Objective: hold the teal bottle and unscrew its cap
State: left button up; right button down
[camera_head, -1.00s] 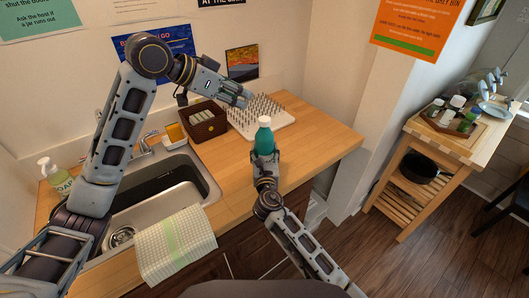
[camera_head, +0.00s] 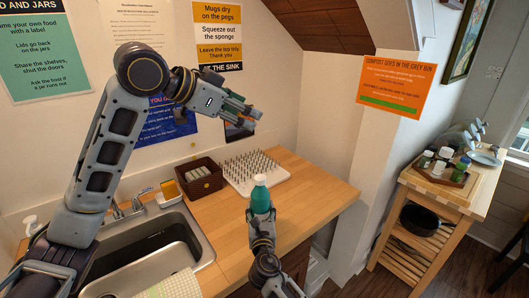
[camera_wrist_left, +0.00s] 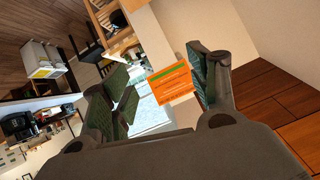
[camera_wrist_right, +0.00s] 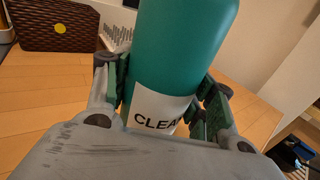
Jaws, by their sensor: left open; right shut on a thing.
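The teal bottle (camera_head: 261,198) stands upright over the wooden counter with its white cap (camera_head: 260,180) on top. My right gripper (camera_head: 262,217) is shut on the bottle's body from the front. In the right wrist view the bottle (camera_wrist_right: 180,50) fills the middle between the fingers, with a white label reading "CLEA". The cap is out of that view. My left gripper (camera_head: 246,107) is open and empty, raised above and a little left of the bottle, in front of the wall. In the left wrist view nothing lies between its fingers (camera_wrist_left: 160,95).
A white peg board (camera_head: 243,187) and a dark wicker basket (camera_head: 183,192) stand behind the bottle. The sink (camera_head: 205,245) is at left. A wooden cart (camera_head: 450,206) with a tray of small bottles stands at right. The counter right of the bottle is clear.

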pick_arm(q)
jog(key=s+d+r+m+y, duration=0.1)
jog(key=d+r+m, duration=0.1)
jog(key=d, duration=0.4)
jog(key=s+d+r+m+y, duration=0.1)
jog(key=s+d, duration=0.1)
jog(key=d, duration=0.4)
jog(key=m+g+y, duration=0.3)
jog(key=m+y, duration=0.5)
jog(key=m, duration=1)
send_near(260, 178)
jog(key=shift+v, duration=1.6)
jog(key=shift+w+d, duration=0.1)
jog(key=shift+w, duration=0.1)
jog(key=shift+x, duration=5.95)
